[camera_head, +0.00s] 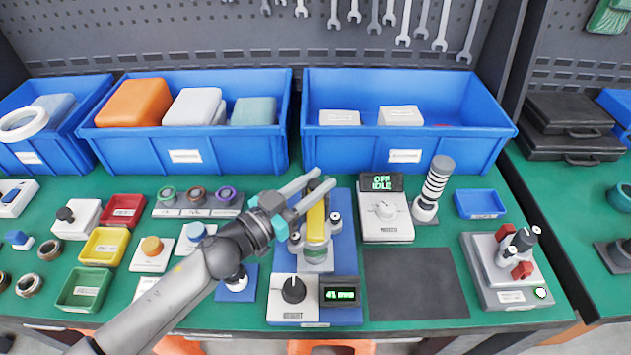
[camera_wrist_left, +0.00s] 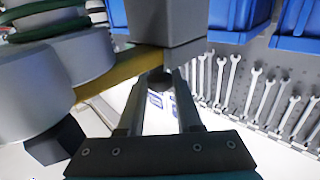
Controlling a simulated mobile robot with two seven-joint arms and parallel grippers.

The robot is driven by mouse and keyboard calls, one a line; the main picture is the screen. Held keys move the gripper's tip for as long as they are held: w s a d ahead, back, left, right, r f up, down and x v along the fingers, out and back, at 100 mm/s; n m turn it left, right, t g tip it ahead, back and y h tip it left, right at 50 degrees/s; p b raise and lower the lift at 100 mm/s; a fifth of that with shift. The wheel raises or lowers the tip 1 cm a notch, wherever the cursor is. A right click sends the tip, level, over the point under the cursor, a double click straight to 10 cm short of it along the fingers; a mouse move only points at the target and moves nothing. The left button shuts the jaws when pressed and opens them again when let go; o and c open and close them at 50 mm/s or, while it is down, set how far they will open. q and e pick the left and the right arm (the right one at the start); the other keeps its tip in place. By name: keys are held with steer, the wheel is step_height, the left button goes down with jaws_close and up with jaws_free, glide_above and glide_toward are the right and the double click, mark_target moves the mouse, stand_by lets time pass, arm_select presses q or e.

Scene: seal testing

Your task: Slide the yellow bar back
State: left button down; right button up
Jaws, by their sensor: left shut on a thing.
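The yellow bar (camera_head: 316,218) lies front to back on top of the blue-based test device (camera_head: 343,240) in the middle of the bench. It also shows in the left wrist view (camera_wrist_left: 118,72), running beneath a grey block. My left gripper (camera_head: 321,181) reaches in from the left at the bar's far end. Its two fingers are shut on a dark round knob (camera_wrist_left: 158,78) there. The gripper also shows in the left wrist view (camera_wrist_left: 160,88). The fingers partly hide the knob and the far end of the bar. My right gripper is not in view.
A display (camera_head: 340,293) and black knob (camera_head: 293,289) sit in front. Blue bins (camera_head: 400,150) line the back. A dark mat (camera_head: 415,284) is bare.

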arm_select(q)
steer(key=shift+w, duration=0.15)
stand_by(0.4)
steer(key=w, duration=0.7)
steer(key=shift+a, duration=0.1)
steer(key=c, duration=0.6)
jaws_free()
steer(key=shift+w, duration=0.15)
steer(key=p+v, duration=0.1)
steer(key=v, duration=1.4)
steer(key=shift+p, duration=0.3)
